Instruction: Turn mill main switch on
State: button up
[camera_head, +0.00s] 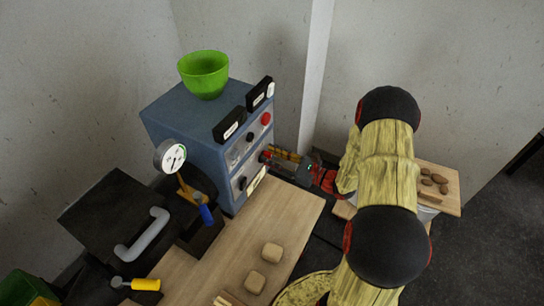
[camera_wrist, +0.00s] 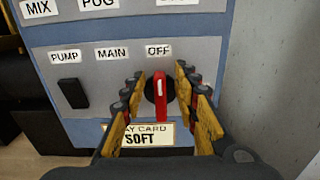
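The main switch is a red lever (camera_wrist: 160,96) on a dark round base, on the blue-grey control panel (camera_wrist: 227,60) in the wrist view. The lever stands upright under the "OFF" label (camera_wrist: 158,50), with the "MAIN" label (camera_wrist: 112,54) to its left. My gripper (camera_wrist: 160,82) is open, its yellow-padded fingers on either side of the lever with a visible gap at each side. In the head view my gripper (camera_head: 279,157) is at the front of the blue machine (camera_head: 198,125), and the lever is hard to make out there.
A black rocker switch (camera_wrist: 72,93) under "PUMP" is left of my fingers. A "SOFT" card (camera_wrist: 140,139) sits below the lever, partly hidden. A green bowl (camera_head: 204,73) stands on the machine. A pressure gauge (camera_head: 171,157) and a wooden board (camera_head: 285,215) are nearby.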

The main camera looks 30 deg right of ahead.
jog(key=shift+c, duration=1.1)
grip_shut()
jog(key=shift+p, duration=0.35)
jog(key=m+p, duration=0.2)
jog(key=d+m+p, duration=0.1)
jog(key=m+p, duration=0.2)
jog(key=w+m+p, duration=0.1)
jog(key=m+p, duration=0.1)
jog(key=shift+d+f, duration=0.1)
jog(key=shift+d, duration=0.1)
jog(key=shift+w+d+f+m+p, duration=0.15)
jog(key=shift+f+m+p, duration=0.25)
jog(key=shift+m+p, duration=0.95)
jog(key=shift+d+f+m+p, duration=0.15)
jog(key=shift+f+m+p, duration=0.3)
jog(key=shift+m, duration=1.8)
jog(key=shift+w+d+f+m+p, duration=0.15)
jog(key=shift+f+m+p, duration=0.2)
jog(key=shift+m+p, duration=1.05)
jog(key=shift+m+b, duration=0.4)
jog(key=shift+m, duration=0.1)
